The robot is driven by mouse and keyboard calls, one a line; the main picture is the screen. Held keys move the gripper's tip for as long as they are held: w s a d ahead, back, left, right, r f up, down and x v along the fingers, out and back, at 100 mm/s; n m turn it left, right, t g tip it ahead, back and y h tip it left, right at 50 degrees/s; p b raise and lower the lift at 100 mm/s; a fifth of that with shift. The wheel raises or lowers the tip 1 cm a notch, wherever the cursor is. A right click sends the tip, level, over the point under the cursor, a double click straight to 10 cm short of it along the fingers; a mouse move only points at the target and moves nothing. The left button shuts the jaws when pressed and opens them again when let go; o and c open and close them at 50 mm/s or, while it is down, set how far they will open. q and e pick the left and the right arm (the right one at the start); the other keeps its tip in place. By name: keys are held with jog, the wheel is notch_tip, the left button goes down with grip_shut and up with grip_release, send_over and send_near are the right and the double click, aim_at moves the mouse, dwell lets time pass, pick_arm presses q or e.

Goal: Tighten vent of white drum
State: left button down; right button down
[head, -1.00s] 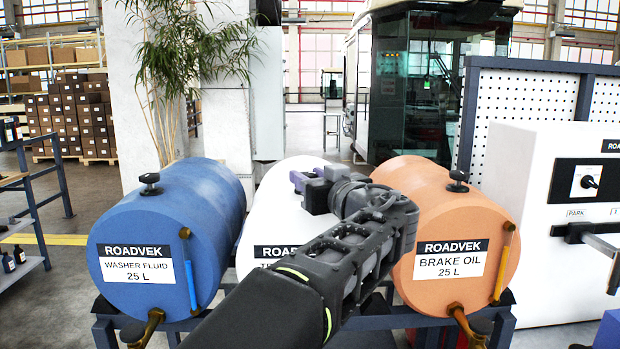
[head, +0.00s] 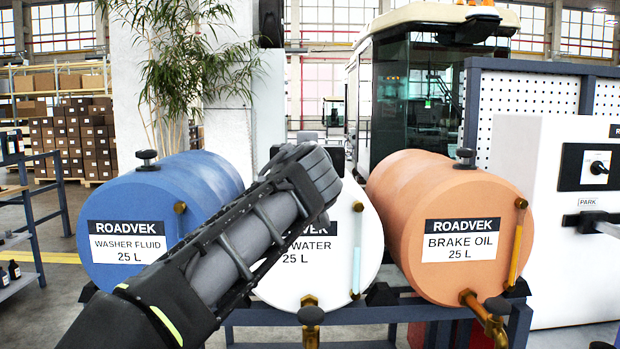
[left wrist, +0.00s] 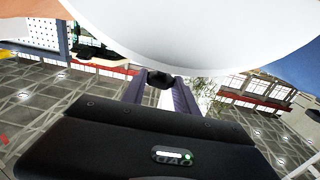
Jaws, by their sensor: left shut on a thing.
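The white drum (head: 340,230), partly labelled "WATER", stands between a blue drum and an orange drum. In the head view my left arm crosses in front of its upper left part and hides its vent and my fingers. In the left wrist view the white drum (left wrist: 215,35) fills the top. Its black vent knob (left wrist: 160,77) sits between the purple fingertips of my left gripper (left wrist: 161,86), which is shut on it. Most of the knob is hidden. My right gripper is in neither view.
The blue washer fluid drum (head: 160,210) is close on the left and the orange brake oil drum (head: 440,215) close on the right, each with its own black vent knob. Brass taps stick out below on the rack (head: 390,312). A white cabinet (head: 550,250) stands at the right.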

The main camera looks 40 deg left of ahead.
pick_arm(q)
jog(key=shift+f+m+t+h, duration=0.2)
jog(key=shift+m+t+h, duration=0.15)
jog(key=shift+h, duration=0.25)
jog(key=shift+r+m+t+h, duration=0.2)
jog(key=shift+m+t+h, duration=0.45)
jog(key=shift+h, duration=0.45)
jog(key=m+h, duration=0.1)
jog(key=h, duration=0.1)
jog(key=m+h, duration=0.2)
jog(key=m+t+h, duration=0.1)
jog(key=h, duration=0.1)
jog(key=shift+s+a, duration=0.1)
jog(key=shift+a, duration=0.2)
jog(key=m+h, duration=0.1)
jog(key=m+h+p, duration=0.1)
jog(key=h, duration=0.1)
jog(key=shift+a+r, duration=0.1)
jog(key=shift+a, duration=0.15)
jog(key=shift+a+m+g+h+p, duration=0.15)
jog(key=shift+m+g+h+p, duration=0.15)
jog(key=shift+m+h+p, duration=0.8)
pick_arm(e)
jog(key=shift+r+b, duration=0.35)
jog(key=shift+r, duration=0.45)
pick_arm(q)
jog(key=shift+h, duration=0.7)
jog(key=shift+f, duration=0.2)
